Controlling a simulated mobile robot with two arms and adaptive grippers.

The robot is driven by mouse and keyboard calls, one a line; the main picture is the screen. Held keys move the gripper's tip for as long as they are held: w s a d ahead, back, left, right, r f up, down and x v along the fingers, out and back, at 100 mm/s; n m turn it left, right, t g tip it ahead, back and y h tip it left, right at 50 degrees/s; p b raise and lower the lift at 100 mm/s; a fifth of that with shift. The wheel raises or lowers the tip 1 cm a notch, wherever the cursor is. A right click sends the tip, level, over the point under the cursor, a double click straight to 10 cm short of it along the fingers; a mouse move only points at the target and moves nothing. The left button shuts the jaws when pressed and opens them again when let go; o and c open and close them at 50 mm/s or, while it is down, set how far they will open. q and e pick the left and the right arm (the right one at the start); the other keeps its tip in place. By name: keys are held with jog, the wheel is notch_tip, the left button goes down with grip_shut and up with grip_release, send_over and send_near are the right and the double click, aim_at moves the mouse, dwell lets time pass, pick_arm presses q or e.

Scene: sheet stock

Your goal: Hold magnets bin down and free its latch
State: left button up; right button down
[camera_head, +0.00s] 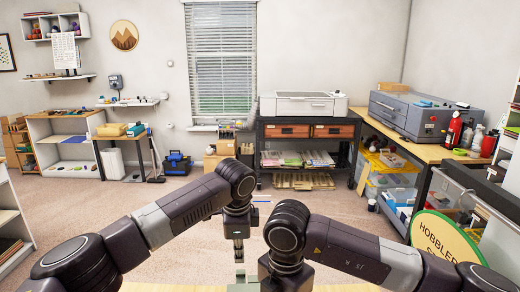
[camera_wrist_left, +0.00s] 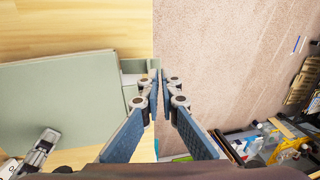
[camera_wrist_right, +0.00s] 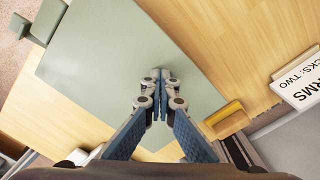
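The magnets bin, as I take it, is a flat grey-green box (camera_wrist_left: 65,95) on the pale wood top in the left wrist view. Its broad face (camera_wrist_right: 115,60) fills the middle of the right wrist view. A small grey-green piece (camera_wrist_left: 138,66) projects at its right edge; it may be the latch, partly hidden by my finger. My left gripper (camera_wrist_left: 158,76) is at this edge, its fingers close together; any contact is unclear. My right gripper (camera_wrist_right: 161,75) is shut and empty over the box face; whether it touches is unclear. In the head view, my arms hide most of the box.
The wood top (camera_wrist_right: 230,45) ends beside the box, with carpet (camera_wrist_left: 220,60) below. A black bench with a printer (camera_head: 303,104) stands farther back.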

aim_at(241, 271)
pick_arm(q)
jog(key=shift+x, duration=2.25)
pick_arm(e)
jog(key=shift+s+f, duration=0.15)
jog(key=shift+f, duration=0.1)
pick_arm(q)
jog(key=shift+f, duration=0.15)
grip_shut()
jog(key=shift+s+x, duration=0.2)
jog(key=shift+x, duration=0.9)
notch_tip(241, 271, up, 10)
jog(key=w, duration=0.2)
pick_arm(e)
jog(key=shift+r, duration=0.1)
